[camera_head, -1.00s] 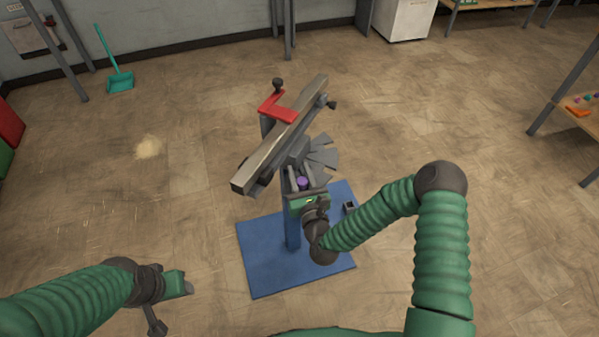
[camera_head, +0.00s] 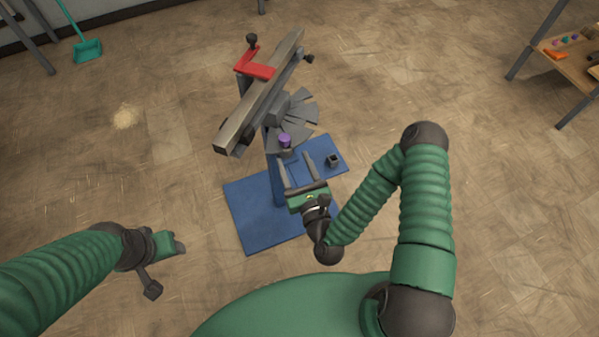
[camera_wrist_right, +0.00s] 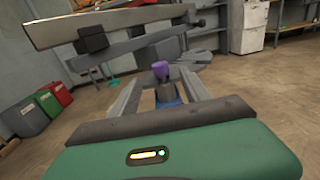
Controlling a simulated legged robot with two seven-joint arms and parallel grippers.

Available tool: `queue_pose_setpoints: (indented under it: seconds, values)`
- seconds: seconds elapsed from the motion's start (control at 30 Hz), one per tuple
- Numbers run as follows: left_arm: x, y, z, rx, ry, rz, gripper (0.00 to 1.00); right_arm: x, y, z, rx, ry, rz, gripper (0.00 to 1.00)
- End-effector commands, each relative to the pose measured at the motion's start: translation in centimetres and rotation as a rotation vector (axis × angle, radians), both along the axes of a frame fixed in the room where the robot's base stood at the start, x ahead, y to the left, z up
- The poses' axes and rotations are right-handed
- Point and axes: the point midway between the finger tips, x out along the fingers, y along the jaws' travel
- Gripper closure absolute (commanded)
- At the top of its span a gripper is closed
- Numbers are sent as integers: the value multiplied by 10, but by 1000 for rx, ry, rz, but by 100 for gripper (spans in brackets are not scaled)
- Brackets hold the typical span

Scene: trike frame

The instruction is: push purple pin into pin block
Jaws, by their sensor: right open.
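The purple pin (camera_head: 285,140) stands upright at the pin block on the near side of the trike frame (camera_head: 262,90). Its purple top also shows in the right wrist view (camera_wrist_right: 161,67), centred between the fingers and beyond them. How deep it sits in the block I cannot tell. My right gripper (camera_head: 297,160) is open and empty, its two fingers pointing at the pin from the near side, apart from it. It also shows in the right wrist view (camera_wrist_right: 158,90). My left gripper (camera_head: 178,245) is off to the left over bare floor; its jaws are not clear.
Grey fan-like plates (camera_head: 298,110) spread beside the pin. A shelf (camera_head: 575,65) stands at far right; the floor around is open.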

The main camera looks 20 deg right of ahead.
Motion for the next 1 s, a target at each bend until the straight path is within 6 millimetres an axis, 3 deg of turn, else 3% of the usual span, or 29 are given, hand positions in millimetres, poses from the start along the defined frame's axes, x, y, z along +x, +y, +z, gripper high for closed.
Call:
queue_pose_setpoints:
  seconds: [0.1, 0.3, 0.87, 0.97, 1.0]
  values:
    - [0, 0, 1, 0, 0, 0, 45, -27, -1, -4, 6, 11, -4, 45]
    - [0, 0, 2, 0, 0, 0, 45, -43, 1, -1, 1, 3, -2, 45]
    - [0, 0, 2, 0, 0, 0, 45, -43, 3, -1, -17, 4, 10, 45]
    - [0, 0, 2, 0, 0, 0, 45, -39, 21, -9, -188, 38, 125, 45]
    - [0, 0, 2, 0, 0, 0, 45, -37, 33, -16, -326, 65, 212, 45]
